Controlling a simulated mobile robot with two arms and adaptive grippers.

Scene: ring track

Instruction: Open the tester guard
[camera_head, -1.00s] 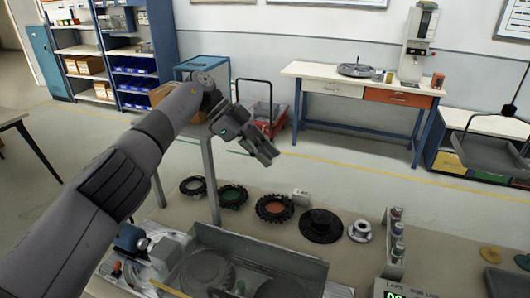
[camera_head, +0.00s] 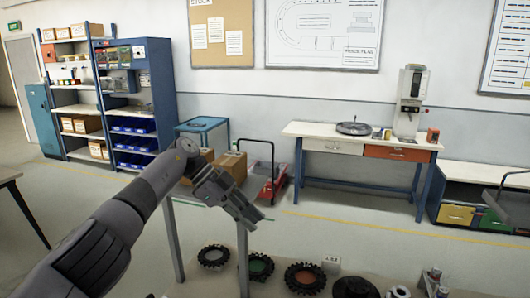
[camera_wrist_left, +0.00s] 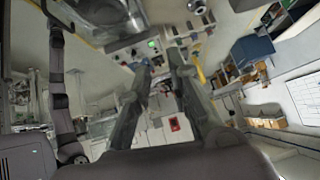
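The tester and its guard are out of the head view. In the left wrist view, a round metal part in a grey housing (camera_wrist_left: 98,12) shows at the top left, with a small green button (camera_wrist_left: 151,43) beside it. I cannot tell from this view how the guard stands. My left gripper (camera_head: 250,217) is above the back of the bench in the head view, pointing down and right. Its two fingers also show in the left wrist view (camera_wrist_left: 160,62), apart with nothing between them. My right gripper is not seen.
Black toothed rings (camera_head: 305,278) lie along the bench below my left gripper, with a small white sign (camera_head: 331,264) behind them. A grey post stands close to my left arm. A red cart (camera_head: 270,183) and a workbench (camera_head: 360,139) stand across the open floor.

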